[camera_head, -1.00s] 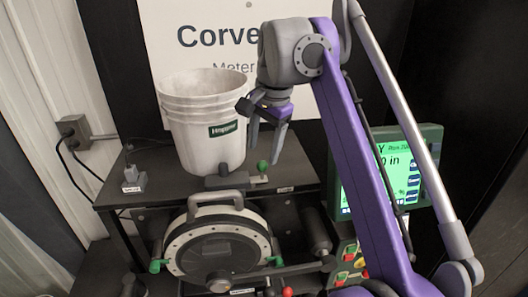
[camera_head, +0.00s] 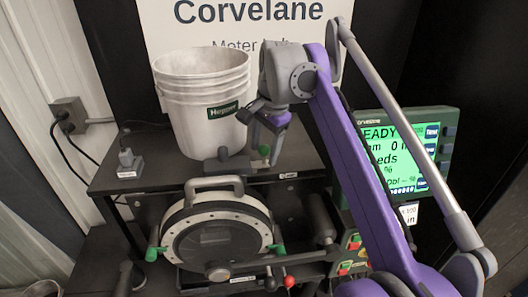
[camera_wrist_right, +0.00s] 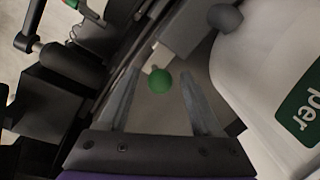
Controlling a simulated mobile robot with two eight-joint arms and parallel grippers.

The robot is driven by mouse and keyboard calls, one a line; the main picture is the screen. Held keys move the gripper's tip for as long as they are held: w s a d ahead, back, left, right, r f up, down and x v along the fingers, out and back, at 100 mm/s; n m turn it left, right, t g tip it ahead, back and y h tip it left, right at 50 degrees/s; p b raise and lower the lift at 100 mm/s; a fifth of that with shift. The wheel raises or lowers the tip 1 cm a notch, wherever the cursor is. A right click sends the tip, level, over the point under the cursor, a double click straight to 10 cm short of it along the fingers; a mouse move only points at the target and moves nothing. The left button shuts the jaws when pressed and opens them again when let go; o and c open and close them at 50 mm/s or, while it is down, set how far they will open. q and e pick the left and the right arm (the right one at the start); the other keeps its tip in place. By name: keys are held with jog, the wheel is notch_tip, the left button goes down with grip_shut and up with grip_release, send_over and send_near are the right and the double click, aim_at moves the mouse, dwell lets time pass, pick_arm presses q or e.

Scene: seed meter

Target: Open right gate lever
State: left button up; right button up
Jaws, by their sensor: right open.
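A lever with a round green knob (camera_head: 264,151) sits at the foot of the white hopper bucket (camera_head: 203,110), on the dark shelf. My right gripper (camera_head: 265,157) points down over this knob, with its fingers apart. In the right wrist view, the green knob (camera_wrist_right: 160,80) shows between the two open fingers, with a gap on each side. I cannot tell whether the fingertips reach down to its level. A grey ball knob (camera_wrist_right: 225,18) shows beyond it, beside the bucket. My left gripper is not in view.
The round seed meter (camera_head: 215,235) with a grey carry handle stands below the shelf. It has green-tipped handles at its left (camera_head: 153,252) and right (camera_head: 277,248). A lit monitor (camera_head: 400,155) stands at the right. A small socket block (camera_head: 128,160) sits on the shelf's left.

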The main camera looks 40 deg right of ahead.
jog(key=shift+f, duration=0.35)
grip_shut()
dwell(1.2)
